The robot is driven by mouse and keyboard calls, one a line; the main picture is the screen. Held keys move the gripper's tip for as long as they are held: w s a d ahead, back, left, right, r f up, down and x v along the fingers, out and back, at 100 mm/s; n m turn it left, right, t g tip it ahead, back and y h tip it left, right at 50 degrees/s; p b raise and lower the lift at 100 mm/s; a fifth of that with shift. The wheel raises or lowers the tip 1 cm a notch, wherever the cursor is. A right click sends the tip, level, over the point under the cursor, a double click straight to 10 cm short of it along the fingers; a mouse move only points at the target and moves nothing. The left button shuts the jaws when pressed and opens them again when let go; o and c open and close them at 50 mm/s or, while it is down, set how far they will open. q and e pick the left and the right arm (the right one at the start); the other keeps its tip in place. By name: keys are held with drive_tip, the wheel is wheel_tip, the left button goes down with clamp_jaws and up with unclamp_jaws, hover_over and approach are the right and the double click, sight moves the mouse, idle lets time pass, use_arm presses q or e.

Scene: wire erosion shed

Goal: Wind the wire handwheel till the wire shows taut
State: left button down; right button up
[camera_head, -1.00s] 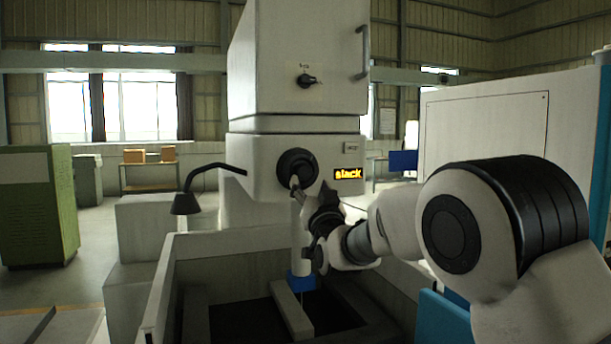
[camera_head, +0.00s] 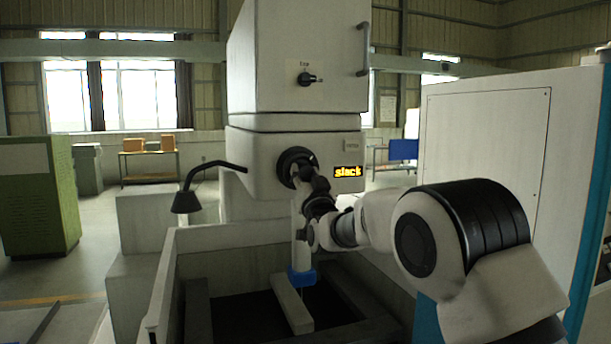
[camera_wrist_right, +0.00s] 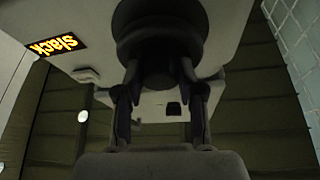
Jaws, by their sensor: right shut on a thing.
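The wire handwheel (camera_head: 290,160) is a dark round knob on the front of the light grey machine head. In the right wrist view the handwheel (camera_wrist_right: 160,35) fills the top middle, with a narrower dark part between the fingers. My right gripper (camera_head: 304,173) is at the handwheel and covers part of it. In the right wrist view the right gripper (camera_wrist_right: 160,80) has a finger on each side, shut on the handwheel. The display (camera_head: 348,171) beside it reads "slack" in yellow letters; it also shows in the right wrist view (camera_wrist_right: 55,45). My left gripper is out of view.
A black bent lamp (camera_head: 188,200) sticks out left of the head. Below is an open tank (camera_head: 215,236) with a light bar (camera_head: 292,305) and a blue-ended nozzle (camera_head: 301,277). A large white cabinet (camera_head: 490,130) stands at the right.

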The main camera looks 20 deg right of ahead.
drive_tip(key=shift+m, duration=0.3)
drive_tip(key=shift+r+m+h+b, duration=0.1)
drive_tip(key=shift+m+h+b, duration=0.55)
drive_tip(key=shift+m, duration=0.45)
drive_tip(key=shift+m+g+h, duration=0.45)
drive_tip(key=shift+m+g, duration=0.05)
drive_tip(key=shift+m, duration=0.6)
drive_tip(key=shift+a+r+m+h, duration=0.1)
drive_tip(key=shift+m+h, duration=0.4)
drive_tip(key=shift+m, duration=0.5)
drive_tip(key=shift+m+g+h, duration=0.5)
drive_tip(key=shift+m+g, duration=0.1)
drive_tip(key=shift+m, duration=0.9)
drive_tip(key=o, duration=1.1)
